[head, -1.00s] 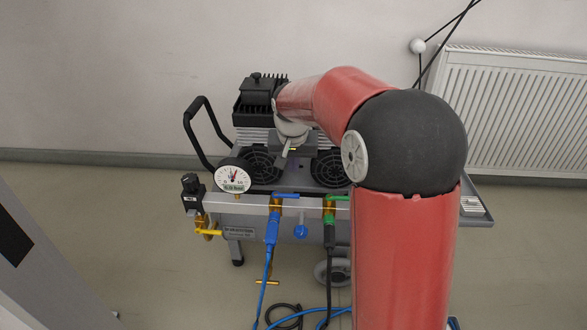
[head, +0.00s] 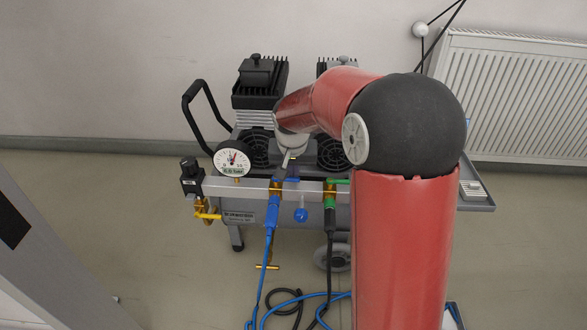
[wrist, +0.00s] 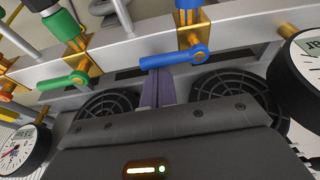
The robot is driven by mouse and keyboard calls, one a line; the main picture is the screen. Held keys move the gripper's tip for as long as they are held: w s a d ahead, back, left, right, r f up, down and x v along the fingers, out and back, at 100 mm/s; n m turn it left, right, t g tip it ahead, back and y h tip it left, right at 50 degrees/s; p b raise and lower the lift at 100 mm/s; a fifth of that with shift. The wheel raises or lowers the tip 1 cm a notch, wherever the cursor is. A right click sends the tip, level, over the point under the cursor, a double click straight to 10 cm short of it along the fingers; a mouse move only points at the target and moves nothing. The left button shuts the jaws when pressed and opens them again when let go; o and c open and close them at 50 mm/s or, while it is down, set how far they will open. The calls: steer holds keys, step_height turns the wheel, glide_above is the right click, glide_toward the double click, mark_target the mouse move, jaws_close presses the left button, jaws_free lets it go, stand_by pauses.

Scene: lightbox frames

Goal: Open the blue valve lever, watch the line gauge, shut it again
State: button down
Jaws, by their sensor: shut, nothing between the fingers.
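The blue valve lever (head: 291,180) lies crosswise to its blue hose fitting, along the grey rail of the compressor. In the wrist view the blue lever (wrist: 175,59) extends left from its brass valve. My gripper (wrist: 160,74) is shut and empty, its fingertips right at the lever's free part; I cannot tell whether they touch. In the head view my gripper (head: 286,164) is just above the lever, partly hidden by my wrist. The round white gauge (head: 232,160) stands left of the valve, its red needle pointing roughly upward; its figures are too small to read.
A green lever (head: 340,182) sits on the neighbouring valve, close to the right; it also shows in the wrist view (wrist: 63,81). A black regulator knob (head: 190,172) stands at the rail's left end. Blue and black hoses hang below. A radiator (head: 517,105) is behind right.

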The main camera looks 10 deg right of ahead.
steer(key=shift+s+m+b, duration=0.3)
steer(key=shift+m+b, duration=0.15)
steer(key=shift+m, duration=0.25)
steer(key=shift+s+a+f+m+h+b, duration=0.15)
steer(key=shift+s+m+h+b, duration=0.15)
steer(key=shift+m, duration=0.3)
steer(key=shift+s+a+r+m+h+b, duration=0.1)
steer(key=shift+s+m+h+b, duration=0.1)
steer(key=shift+m+b, duration=0.3)
steer(key=m, duration=0.1)
steer(key=s+m+g, duration=0.1)
steer(key=m, duration=0.1)
steer(key=a+m+h, duration=0.1)
steer(key=shift+s+m+b, duration=0.3)
steer(key=shift+m+b, duration=0.05)
steer(key=shift+m, duration=0.05)
steer(key=a+m+g, duration=0.1)
steer(key=m, duration=0.1)
steer(key=s+a+m+g+p, duration=0.1)
steer(key=m, duration=0.5)
steer(key=shift+s+a+g+p, duration=0.2)
steer(key=shift+a+g+p, duration=0.2)
steer(key=shift+a+m, duration=0.25)
steer(key=shift+m, duration=0.05)
steer(key=shift+a, duration=0.1)
